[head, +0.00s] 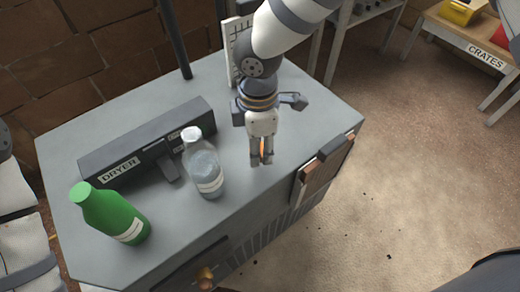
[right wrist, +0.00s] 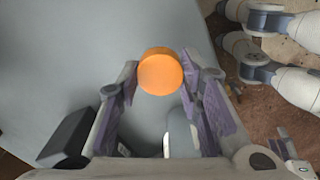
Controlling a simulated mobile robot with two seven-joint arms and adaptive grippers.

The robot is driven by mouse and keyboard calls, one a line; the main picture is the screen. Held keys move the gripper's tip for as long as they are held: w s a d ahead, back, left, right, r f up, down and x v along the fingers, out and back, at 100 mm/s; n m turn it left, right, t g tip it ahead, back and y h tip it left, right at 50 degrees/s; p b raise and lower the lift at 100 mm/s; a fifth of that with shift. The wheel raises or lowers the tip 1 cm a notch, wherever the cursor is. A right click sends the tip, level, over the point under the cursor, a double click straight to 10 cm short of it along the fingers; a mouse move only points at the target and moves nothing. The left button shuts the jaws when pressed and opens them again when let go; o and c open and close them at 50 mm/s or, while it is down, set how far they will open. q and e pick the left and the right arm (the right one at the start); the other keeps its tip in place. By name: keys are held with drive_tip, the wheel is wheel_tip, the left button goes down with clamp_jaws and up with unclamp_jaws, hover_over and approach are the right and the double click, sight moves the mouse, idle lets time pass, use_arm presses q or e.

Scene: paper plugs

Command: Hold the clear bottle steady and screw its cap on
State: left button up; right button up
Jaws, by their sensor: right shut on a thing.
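The clear bottle (head: 203,168) stands upright on the grey cabinet top, with a pale neck and a white label band. My right gripper (head: 262,160) comes down from above, to the right of the bottle and apart from it. It is shut on the orange cap (right wrist: 160,72), which shows between the fingers in the right wrist view; only a sliver of it shows in the head view (head: 265,148). My left gripper is not in view.
A green bottle (head: 110,212) stands at the front left of the cabinet top (head: 180,235). A dark box marked DRYER (head: 145,142) lies behind the clear bottle. A white gridded board (head: 233,50) stands at the back. A crates table (head: 460,45) is at the far right.

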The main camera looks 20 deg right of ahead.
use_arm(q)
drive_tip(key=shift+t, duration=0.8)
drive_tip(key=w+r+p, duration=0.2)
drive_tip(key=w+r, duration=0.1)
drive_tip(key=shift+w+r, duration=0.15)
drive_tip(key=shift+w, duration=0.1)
use_arm(e)
drive_tip(key=s+a+r, duration=0.5)
drive_tip(key=s+r, duration=0.4)
drive_tip(key=s, duration=0.2)
drive_tip(key=shift+s+a, duration=0.4)
